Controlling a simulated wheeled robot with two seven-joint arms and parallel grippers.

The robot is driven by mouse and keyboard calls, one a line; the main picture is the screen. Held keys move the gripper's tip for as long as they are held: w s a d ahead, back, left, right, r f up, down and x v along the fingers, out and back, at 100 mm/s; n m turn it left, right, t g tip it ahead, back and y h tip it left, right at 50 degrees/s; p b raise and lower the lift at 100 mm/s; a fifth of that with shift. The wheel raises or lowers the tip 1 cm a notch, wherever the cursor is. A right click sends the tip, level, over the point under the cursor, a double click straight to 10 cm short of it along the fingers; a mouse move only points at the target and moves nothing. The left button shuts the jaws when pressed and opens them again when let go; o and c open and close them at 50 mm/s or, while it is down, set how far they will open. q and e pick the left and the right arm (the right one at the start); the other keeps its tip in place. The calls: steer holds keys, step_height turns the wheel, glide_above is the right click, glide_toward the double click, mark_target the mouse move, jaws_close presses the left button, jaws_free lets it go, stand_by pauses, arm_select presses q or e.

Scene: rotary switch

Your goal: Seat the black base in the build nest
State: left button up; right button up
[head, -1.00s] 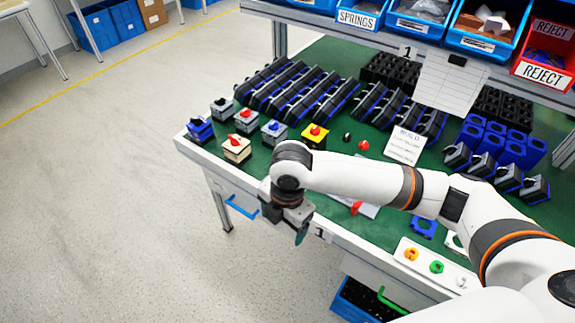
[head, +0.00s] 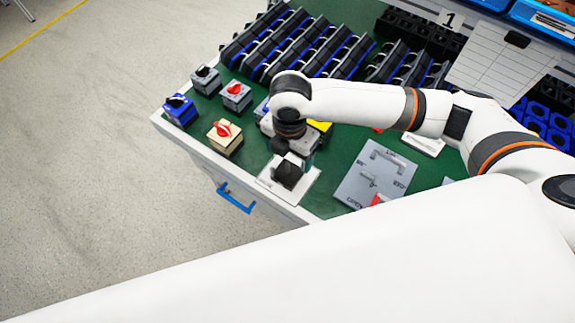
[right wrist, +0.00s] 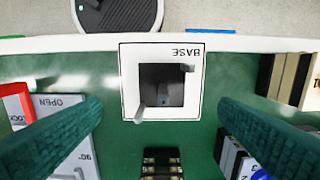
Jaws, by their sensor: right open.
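The black base (head: 288,174) stands on the white build nest (head: 268,188) at the table's front edge. In the right wrist view, the black base (right wrist: 160,88) lies between grey corner posts on the white plate marked BASE (right wrist: 128,60); I cannot tell whether it is fully down. My right gripper (head: 305,158) is just behind the nest in the head view, mostly hidden by its own wrist. In the right wrist view its two green fingers (right wrist: 160,130) are wide apart, with nothing gripped and clear of the base. My left gripper is not in view.
A grey fixture plate (head: 375,172) marked OPEN lies right of the nest. Several knobbed switches, one cream (head: 224,136), stand to the left. A black part with metal terminals (right wrist: 162,163) lies behind the nest. Racks of black-and-blue parts (head: 300,45) fill the back.

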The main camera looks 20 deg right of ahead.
mark_target(287, 174)
step_height(287, 174, down, 2)
steer(key=shift+s+f, duration=0.1)
steer(key=shift+f, duration=0.5)
steer(key=shift+w+f, duration=0.2)
steer(key=shift+f, duration=0.1)
steer(key=f, duration=0.2)
steer(key=f+p, duration=0.1)
steer(key=shift+s+a+f, duration=0.15)
steer(key=shift+a+f, duration=0.1)
steer(key=shift+a, duration=0.05)
steer(key=shift+f, duration=0.55)
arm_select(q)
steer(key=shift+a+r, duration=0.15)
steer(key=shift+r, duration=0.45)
arm_select(e)
steer(key=shift+c, duration=1.1)
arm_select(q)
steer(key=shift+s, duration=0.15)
arm_select(e)
steer(key=c, duration=0.9)
